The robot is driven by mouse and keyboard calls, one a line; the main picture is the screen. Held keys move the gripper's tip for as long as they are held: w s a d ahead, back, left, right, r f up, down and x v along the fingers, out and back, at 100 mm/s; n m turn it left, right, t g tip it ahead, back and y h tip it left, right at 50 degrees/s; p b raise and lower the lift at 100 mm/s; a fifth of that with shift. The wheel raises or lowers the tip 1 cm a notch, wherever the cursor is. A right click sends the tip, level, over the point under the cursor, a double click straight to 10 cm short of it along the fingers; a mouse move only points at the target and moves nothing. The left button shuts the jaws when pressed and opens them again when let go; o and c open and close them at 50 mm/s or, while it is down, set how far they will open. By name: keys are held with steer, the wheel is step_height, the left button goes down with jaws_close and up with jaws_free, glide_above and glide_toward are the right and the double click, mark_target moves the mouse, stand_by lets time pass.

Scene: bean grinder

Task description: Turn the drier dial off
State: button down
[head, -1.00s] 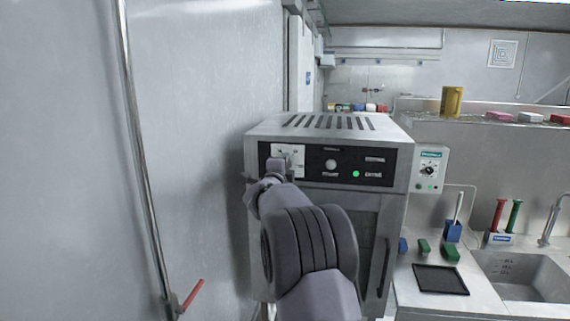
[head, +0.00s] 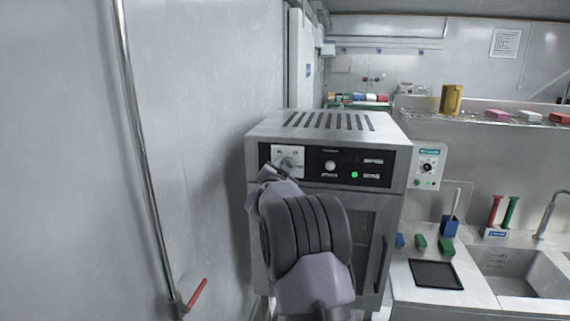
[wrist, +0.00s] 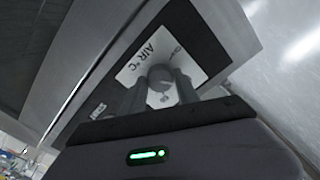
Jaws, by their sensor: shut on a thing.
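The drier (head: 348,131) is a steel cabinet with a black control panel and a vented top. Its dial (wrist: 160,79) is a round grey knob on a white plate marked "AIR °C" in the wrist view. In the head view the white plate (head: 295,152) is at the panel's left end, with the dial mostly hidden behind my arm. My gripper (wrist: 158,92) is shut on the dial, one finger on each side of it. In the head view its fingertips are in front of the plate. A green light (head: 354,175) is lit on the panel.
A plain wall (head: 205,130) runs close along the left, with a vertical pipe and red lever (head: 196,292). To the right are a small control box (head: 428,167), a counter with a black mat (head: 436,274), and a sink (head: 510,270).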

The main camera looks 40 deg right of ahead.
steer(key=shift+n+p, duration=3.35)
steer(key=shift+n, duration=3.55)
steer(key=c, duration=0.9)
jaws_free()
